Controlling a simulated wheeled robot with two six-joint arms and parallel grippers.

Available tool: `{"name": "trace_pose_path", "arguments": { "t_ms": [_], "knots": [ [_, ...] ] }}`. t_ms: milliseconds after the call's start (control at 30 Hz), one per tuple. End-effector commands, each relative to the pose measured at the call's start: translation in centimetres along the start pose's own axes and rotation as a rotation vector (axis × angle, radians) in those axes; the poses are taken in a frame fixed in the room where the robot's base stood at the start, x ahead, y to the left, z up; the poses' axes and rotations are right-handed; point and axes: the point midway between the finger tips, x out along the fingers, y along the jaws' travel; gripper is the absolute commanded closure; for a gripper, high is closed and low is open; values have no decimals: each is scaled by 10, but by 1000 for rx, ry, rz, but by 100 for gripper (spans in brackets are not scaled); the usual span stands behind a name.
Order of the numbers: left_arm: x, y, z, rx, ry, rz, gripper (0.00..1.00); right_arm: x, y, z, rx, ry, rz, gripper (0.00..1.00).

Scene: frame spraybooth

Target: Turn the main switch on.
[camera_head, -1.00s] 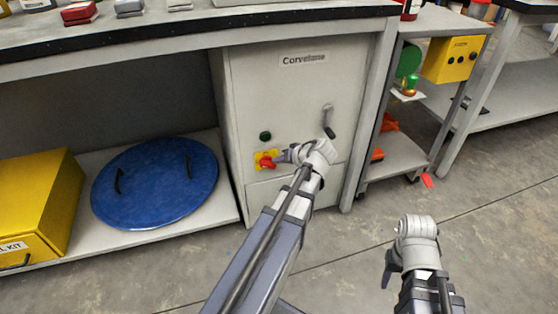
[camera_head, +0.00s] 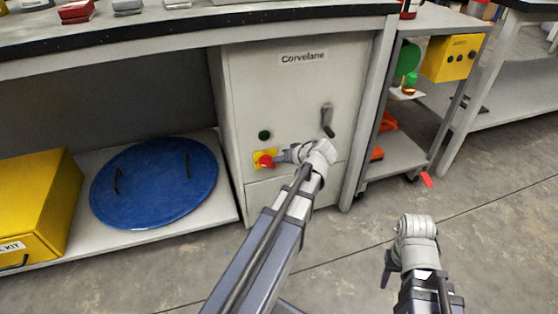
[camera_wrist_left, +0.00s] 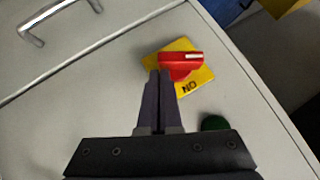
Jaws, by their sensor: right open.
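The main switch is a red knob (camera_head: 265,161) on a yellow plate (camera_head: 257,154), low on the front of the light grey cabinet (camera_head: 285,95). In the left wrist view, the red knob (camera_wrist_left: 182,65) lies crosswise with a white mark on it. Letters reading ON show on the yellow plate (camera_wrist_left: 204,76). My left gripper (camera_head: 281,158) is at the knob's right side in the head view. Its fingers (camera_wrist_left: 160,77) are together, with nothing seen between them, and their tips are right by the knob; contact is unclear. My right gripper (camera_head: 387,273) is open and empty above the floor.
A green round button (camera_head: 264,135) sits just above the switch, and a grey handle (camera_head: 327,120) is at upper right on the cabinet. A blue round lid (camera_head: 155,185) and yellow case (camera_head: 35,200) lie on the shelf to the left. A trolley (camera_head: 400,155) stands right.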

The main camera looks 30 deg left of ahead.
Motion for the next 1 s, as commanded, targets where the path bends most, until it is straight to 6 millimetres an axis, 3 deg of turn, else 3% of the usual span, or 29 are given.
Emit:
{"name": "trace_pose_path", "arguments": {
  "t_ms": [1000],
  "knots": [
    [18, 17, 18, 0, 0, 1, 100, 30, -3, -2, 0, 0, 0, 50]
  ]
}}
